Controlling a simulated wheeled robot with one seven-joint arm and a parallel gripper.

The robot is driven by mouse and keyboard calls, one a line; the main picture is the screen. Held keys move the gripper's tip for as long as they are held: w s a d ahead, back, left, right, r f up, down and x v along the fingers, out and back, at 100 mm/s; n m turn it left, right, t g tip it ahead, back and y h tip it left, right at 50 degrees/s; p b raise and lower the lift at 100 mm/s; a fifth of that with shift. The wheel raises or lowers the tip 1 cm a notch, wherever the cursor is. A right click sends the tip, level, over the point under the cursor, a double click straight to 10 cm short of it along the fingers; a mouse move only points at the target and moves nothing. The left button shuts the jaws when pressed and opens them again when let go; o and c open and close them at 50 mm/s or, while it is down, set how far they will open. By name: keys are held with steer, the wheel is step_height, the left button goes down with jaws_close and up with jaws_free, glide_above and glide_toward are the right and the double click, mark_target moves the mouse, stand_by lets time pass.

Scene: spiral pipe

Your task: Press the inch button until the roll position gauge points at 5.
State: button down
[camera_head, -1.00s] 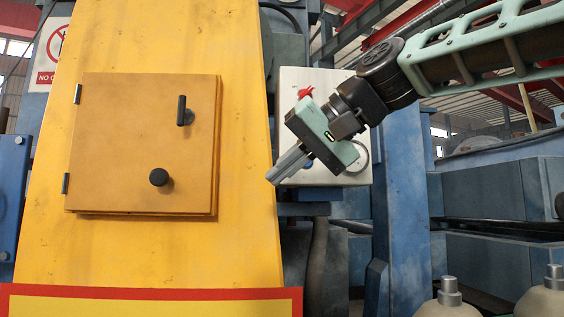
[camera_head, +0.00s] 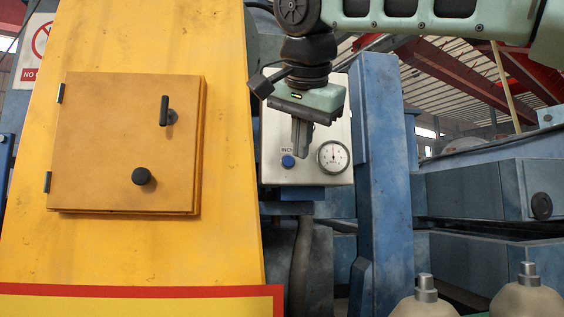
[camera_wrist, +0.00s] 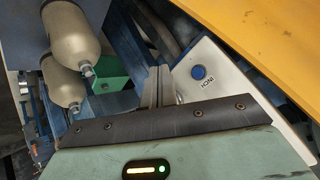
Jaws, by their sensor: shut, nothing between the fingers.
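The blue inch button (camera_head: 288,161) sits on the white control box (camera_head: 276,138), under the label INCH. It also shows in the wrist view (camera_wrist: 199,72), to the right of my fingers. The roll position gauge (camera_head: 333,157) is a round white dial right of the button. Its needle looks about upright, but the numbers are too small to read. In the wrist view the gauge is mostly hidden behind my gripper. My gripper (camera_head: 300,154) is shut and empty, pointing down in front of the box, with its tips between the button and the gauge. Contact with either cannot be seen.
A yellow machine panel with a closed door (camera_head: 125,145) stands left of the box. A blue post (camera_head: 385,190) rises close on the right. Beige bottle-like cylinders (camera_head: 424,303) stand at the lower right. A dark hose (camera_head: 302,255) hangs below the box.

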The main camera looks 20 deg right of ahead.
mark_target(288, 161)
steer(key=w+d+p, duration=0.1)
steer(key=w+p, duration=0.2)
steer(key=w, duration=0.5)
steer(key=shift+w+d+p, duration=0.35)
steer(key=shift+w, duration=0.1)
stand_by(2.0)
steer(key=shift+w, duration=0.3)
steer(key=shift+w+d+p, duration=0.15)
steer(key=shift+w+p, duration=0.15)
steer(key=shift+w, duration=0.05)
stand_by(0.6)
stand_by(0.3)
steer(key=shift+s+b, duration=0.45)
steer(key=shift+s, duration=0.35)
steer(key=shift+s+a, duration=0.1)
steer(key=shift+a, duration=0.1)
